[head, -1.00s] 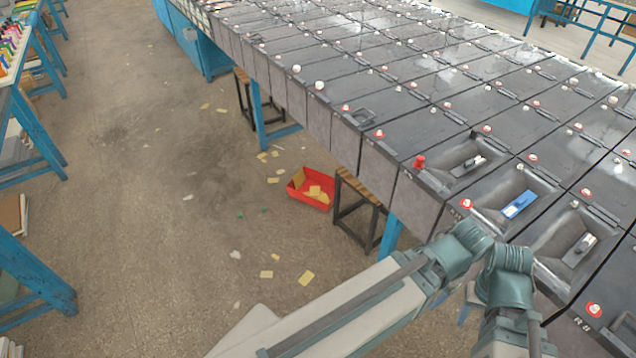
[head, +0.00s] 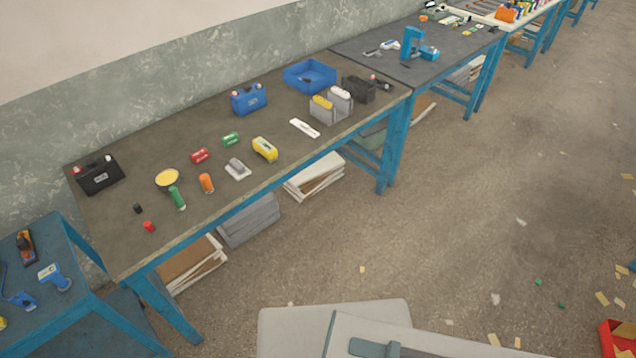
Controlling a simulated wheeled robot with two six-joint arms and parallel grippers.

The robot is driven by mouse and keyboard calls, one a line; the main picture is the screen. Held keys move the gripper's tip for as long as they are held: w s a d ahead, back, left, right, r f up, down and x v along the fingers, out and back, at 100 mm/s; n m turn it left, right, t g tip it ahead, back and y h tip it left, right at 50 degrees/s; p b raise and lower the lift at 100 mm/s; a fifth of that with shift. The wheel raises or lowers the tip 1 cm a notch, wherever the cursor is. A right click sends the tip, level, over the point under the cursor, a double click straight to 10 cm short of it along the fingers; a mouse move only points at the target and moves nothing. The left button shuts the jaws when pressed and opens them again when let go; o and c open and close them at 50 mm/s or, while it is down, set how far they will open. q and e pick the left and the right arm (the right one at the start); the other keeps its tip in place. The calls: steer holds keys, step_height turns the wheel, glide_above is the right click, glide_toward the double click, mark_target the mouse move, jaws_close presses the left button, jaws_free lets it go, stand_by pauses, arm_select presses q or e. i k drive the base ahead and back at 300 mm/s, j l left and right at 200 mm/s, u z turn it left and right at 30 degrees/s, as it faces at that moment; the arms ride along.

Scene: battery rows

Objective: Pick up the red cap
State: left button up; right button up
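In the head view a small red cap (head: 149,226) lies on the dark top of the blue-legged workbench (head: 110,246), near its front left corner. A small black cap (head: 137,209) lies just behind it. A green cylinder (head: 177,198) and an orange cylinder (head: 206,183) stand or lie to its right. Nothing touches the red cap. Neither gripper is in view, so I cannot see whether they hold anything.
The bench also holds a black battery (head: 99,175), a blue battery (head: 249,99), a blue tray (head: 310,62) and several small items. A lower blue table (head: 75,285) with tools adjoins at left. The floor (head: 440,220) before the bench is mostly open, with scattered scraps.

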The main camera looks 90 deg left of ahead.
mark_target(148, 225)
steer(key=u, duration=4.3)
steer(key=i+j, duration=0.95)
steer(key=l+z, duration=0.05)
